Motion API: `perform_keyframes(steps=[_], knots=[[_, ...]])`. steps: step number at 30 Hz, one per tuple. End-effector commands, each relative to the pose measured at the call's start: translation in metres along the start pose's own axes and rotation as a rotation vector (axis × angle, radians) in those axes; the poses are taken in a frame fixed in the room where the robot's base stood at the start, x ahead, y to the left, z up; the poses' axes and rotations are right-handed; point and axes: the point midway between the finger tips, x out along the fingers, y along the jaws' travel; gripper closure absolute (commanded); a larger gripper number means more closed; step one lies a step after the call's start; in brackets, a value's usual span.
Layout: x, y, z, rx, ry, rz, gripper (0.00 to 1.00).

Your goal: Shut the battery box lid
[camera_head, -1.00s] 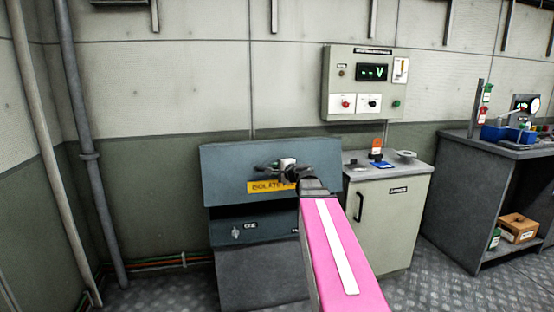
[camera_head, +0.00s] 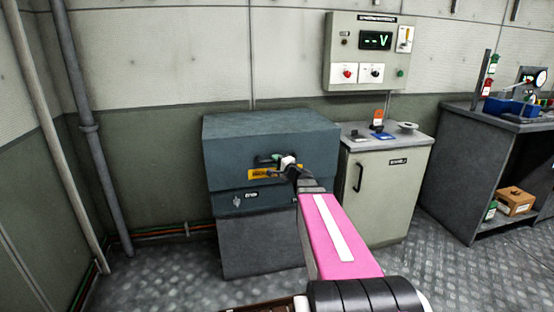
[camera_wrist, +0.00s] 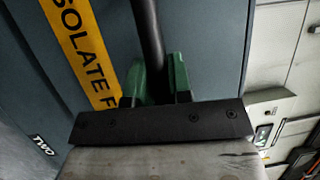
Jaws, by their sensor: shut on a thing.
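The battery box lid (camera_head: 240,128) is blue-grey, and its top looks about level over the box body (camera_head: 232,203) in the head view. I cannot tell whether a thin gap is left at the seam. A yellow label (camera_head: 259,174) is on the lid's front; it also shows in the wrist view (camera_wrist: 82,48). My gripper (camera_head: 277,160) is at the lid's front. In the wrist view its green fingers (camera_wrist: 156,84) are shut on a black bar handle (camera_wrist: 148,38) beside the label. My forearm and wrist hide the box's lower right front.
A light cabinet (camera_head: 385,190) stands close at the right of the box, with small items on top. A voltage panel (camera_head: 370,52) hangs on the wall above. Pipes (camera_head: 90,140) run down the wall at the left. A dark bench (camera_head: 455,170) is farther right.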

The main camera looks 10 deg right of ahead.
Motion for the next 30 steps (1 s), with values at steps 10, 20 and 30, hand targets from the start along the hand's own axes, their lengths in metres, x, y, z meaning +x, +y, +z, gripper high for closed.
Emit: perform_keyframes(steps=[10,20,30], knots=[[0.001,0.011,-0.001,-0.003,0.004,0.014,1.0],[0.001,0.01,-0.001,-0.002,0.003,0.01,0.57],[-0.014,0.007,0.0,-0.003,0.003,0.007,0.57]])
